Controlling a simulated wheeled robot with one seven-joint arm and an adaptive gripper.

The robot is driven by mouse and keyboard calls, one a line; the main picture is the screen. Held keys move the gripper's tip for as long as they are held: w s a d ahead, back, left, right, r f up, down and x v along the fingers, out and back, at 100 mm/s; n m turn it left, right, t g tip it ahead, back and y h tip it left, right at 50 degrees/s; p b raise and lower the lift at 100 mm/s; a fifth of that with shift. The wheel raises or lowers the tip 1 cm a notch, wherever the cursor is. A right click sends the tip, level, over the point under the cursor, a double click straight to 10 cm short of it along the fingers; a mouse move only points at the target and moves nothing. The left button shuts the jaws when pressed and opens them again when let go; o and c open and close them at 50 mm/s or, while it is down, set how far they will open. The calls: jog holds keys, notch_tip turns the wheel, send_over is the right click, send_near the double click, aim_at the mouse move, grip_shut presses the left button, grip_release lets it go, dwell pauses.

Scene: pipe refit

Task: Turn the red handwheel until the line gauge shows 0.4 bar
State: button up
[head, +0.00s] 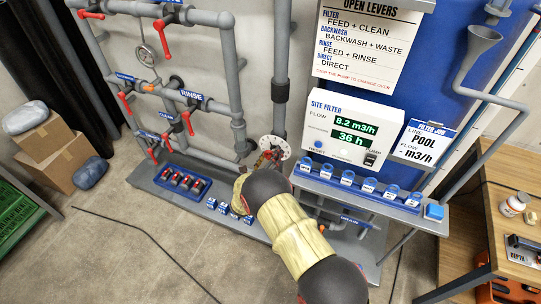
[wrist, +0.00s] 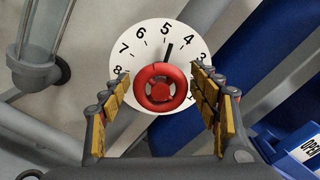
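The red handwheel (wrist: 160,87) sits in front of a round white dial (wrist: 143,47), numbered 3 to 8 where visible. A black pointer mark on the dial lies between 4 and 5. In the head view, the white dial (head: 282,142) is on the pipework, with the handwheel mostly hidden behind my gripper (head: 268,163). In the wrist view, my gripper (wrist: 160,78) is open, one finger on each side of the handwheel, with small gaps seeming to show. I cannot make out a line gauge reading in bar.
A site filter panel (head: 345,127) reads 8.2 m3/h and 36 h, right of the dial. A shelf with blue-capped items (head: 347,179) stands close below it. Red levers (head: 166,40) are on the pipes at left. A blue tray (head: 181,184) lies on the plinth.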

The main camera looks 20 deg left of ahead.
jog(key=c, duration=1)
jog(key=shift+c, duration=0.2)
jog(key=shift+m+b, duration=0.4)
jog(key=shift+b, duration=0.05)
jog(key=m+b, duration=0.2)
jog(key=shift+f+m, duration=0.1)
jog(key=shift+m, duration=0.3)
jog(key=shift+m+b, duration=1.2)
jog(key=shift+m, duration=0.6)
jog(key=o, duration=1.2)
jog(key=shift+c, duration=0.2)
